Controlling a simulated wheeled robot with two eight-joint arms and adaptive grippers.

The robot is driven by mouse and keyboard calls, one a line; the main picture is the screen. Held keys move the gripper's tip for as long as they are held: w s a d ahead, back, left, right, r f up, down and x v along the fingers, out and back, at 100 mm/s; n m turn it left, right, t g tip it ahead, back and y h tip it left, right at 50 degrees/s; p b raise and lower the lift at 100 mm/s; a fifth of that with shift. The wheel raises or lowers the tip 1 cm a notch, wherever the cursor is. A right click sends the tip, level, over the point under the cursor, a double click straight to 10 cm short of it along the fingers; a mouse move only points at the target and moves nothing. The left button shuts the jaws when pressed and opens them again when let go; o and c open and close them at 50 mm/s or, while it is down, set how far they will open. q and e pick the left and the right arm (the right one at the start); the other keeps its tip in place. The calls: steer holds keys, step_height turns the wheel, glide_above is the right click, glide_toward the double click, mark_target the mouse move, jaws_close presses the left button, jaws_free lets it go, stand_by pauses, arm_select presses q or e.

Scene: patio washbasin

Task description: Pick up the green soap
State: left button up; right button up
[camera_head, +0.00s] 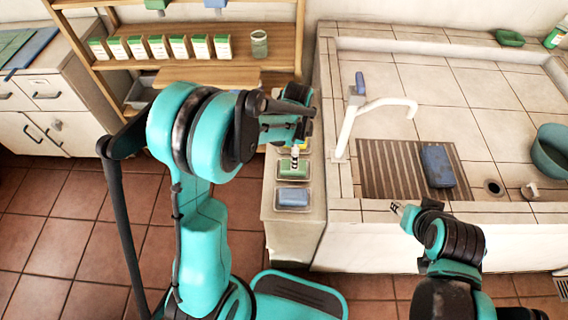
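The green soap (287,172) sits in a small clear dish on the narrow white ledge left of the basin. My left gripper (295,163) points down right at the green soap, and its striped fingertips overlap the soap's upper part in the view. I cannot tell whether the fingers touch the soap or how far apart they are. My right gripper (398,208) hangs at the basin's front edge, well to the right of the soap, with nothing visible in it. Its finger opening is too small to judge.
A blue soap (292,197) in a dish lies just in front of the green one. A white tap (347,130), blue block (437,166) and teal bowl (551,150) are at the basin. Shelves stand behind.

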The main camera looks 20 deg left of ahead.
arm_select(q)
step_height(320, 180, down, 3)
steer(key=shift+r+b, duration=0.1)
steer(key=shift+b, duration=0.45)
step_height(320, 180, down, 4)
steer(key=shift+w+a+f+b, duration=0.15)
steer(key=shift+f+b, duration=0.05)
steer(key=shift+b, duration=0.95)
steer(key=shift+f, duration=0.45)
steer(key=shift+r, duration=0.1)
steer(key=shift+c, duration=0.6)
steer(key=c, duration=1.4)
step_height(320, 180, up, 10)
steer(key=p, duration=0.3)
steer(key=shift+p, duration=0.4)
